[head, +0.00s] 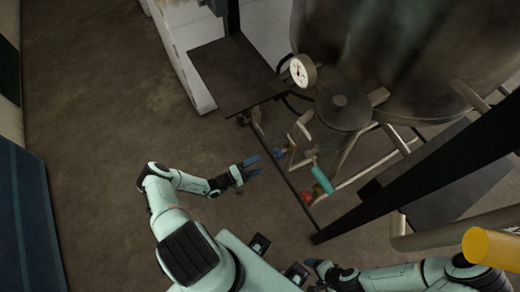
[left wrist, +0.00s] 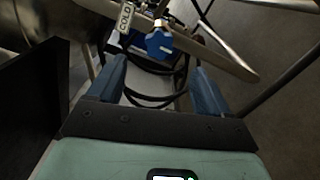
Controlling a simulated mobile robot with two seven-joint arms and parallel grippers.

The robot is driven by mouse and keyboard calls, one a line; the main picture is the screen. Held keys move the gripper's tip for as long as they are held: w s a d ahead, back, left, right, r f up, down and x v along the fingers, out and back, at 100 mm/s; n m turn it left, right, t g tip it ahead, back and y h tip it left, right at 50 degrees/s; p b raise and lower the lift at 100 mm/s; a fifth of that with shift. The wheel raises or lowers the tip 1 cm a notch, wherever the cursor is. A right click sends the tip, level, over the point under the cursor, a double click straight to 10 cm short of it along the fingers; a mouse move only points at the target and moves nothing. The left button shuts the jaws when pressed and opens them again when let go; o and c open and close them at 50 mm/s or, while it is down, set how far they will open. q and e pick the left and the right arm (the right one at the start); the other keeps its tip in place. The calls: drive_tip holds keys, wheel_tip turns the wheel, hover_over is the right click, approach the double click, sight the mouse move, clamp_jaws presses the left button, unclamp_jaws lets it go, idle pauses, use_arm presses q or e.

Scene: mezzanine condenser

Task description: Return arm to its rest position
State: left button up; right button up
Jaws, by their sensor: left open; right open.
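My left arm (head: 170,215) reaches forward and bends right in the head view. Its left gripper (head: 254,166) is open and empty, with its blue fingers pointing at the pipework. In the left wrist view the left gripper (left wrist: 159,68) has its two blue fingers wide apart. A blue valve knob (left wrist: 160,42) lies beyond and between the fingertips, apart from them; it also shows in the head view (head: 279,153). My right arm (head: 405,277) runs along the bottom right. Its right gripper (head: 316,268) is near the bottom middle, small and partly unclear, with nothing seen in it.
A "COLD" tag (left wrist: 126,20) hangs beside the blue knob. A red valve (head: 307,197) and a teal-sleeved pipe (head: 321,179) sit right of my left gripper. A gauge (head: 302,70) and a large tank (head: 410,50) stand behind. The floor (head: 95,110) at left is clear.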

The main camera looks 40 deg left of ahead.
use_arm(q)
drive_tip(key=s+d+m+g+h, duration=0.35)
drive_tip(key=d+g, duration=0.25)
drive_tip(key=d, duration=0.3)
drive_tip(key=s+d+m+g+h, duration=0.35)
drive_tip(key=d+g, duration=0.25)
drive_tip(key=d, duration=0.4)
drive_tip(key=s+d+m+g+y, duration=0.1)
drive_tip(key=s+m+g+y, duration=0.3)
drive_tip(key=s+g+y, duration=0.65)
drive_tip(key=r+t, duration=0.1)
drive_tip(key=s+a+r+m+t, duration=0.1)
drive_tip(key=r+t, duration=0.1)
drive_tip(key=s+a+r+t, duration=0.1)
drive_tip(key=t, duration=0.1)
drive_tip(key=shift+s+r, duration=0.2)
drive_tip(key=shift+r, duration=0.15)
